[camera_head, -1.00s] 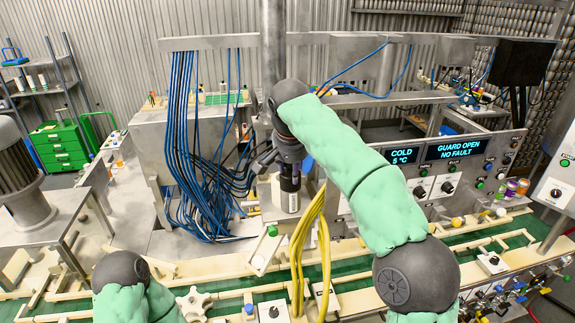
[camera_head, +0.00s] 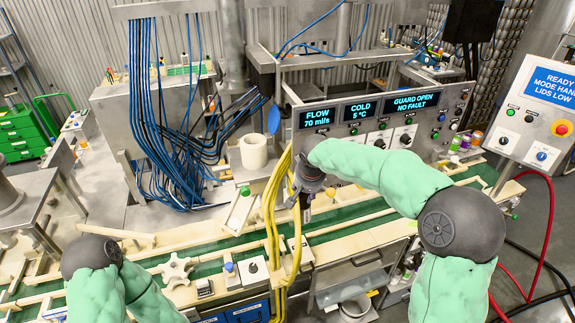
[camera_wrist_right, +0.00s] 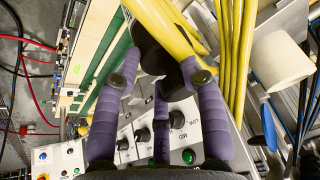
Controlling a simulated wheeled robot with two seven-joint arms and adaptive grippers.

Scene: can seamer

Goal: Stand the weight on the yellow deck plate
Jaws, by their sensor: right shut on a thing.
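My right gripper (camera_head: 306,192) hangs beside the yellow cable bundle, in front of the display panel. In the right wrist view its purple fingers (camera_wrist_right: 160,78) are shut on a dark, rounded thing, which I take to be the weight (camera_wrist_right: 151,52). Yellow cables cover part of it there. In the head view the weight (camera_head: 304,212) shows only as a small dark shape below the gripper, clear of the green conveyor as far as I can tell. I cannot pick out the yellow deck plate in either view. My left gripper is out of view.
The yellow cables (camera_head: 272,205) hang very close to my right gripper. A white hollow cylinder (camera_head: 254,153) stands behind them to the left. Blue cables (camera_head: 150,110) hang farther left. Cream rails and knobs line the green conveyor (camera_head: 345,222). A control box (camera_head: 540,115) stands at right.

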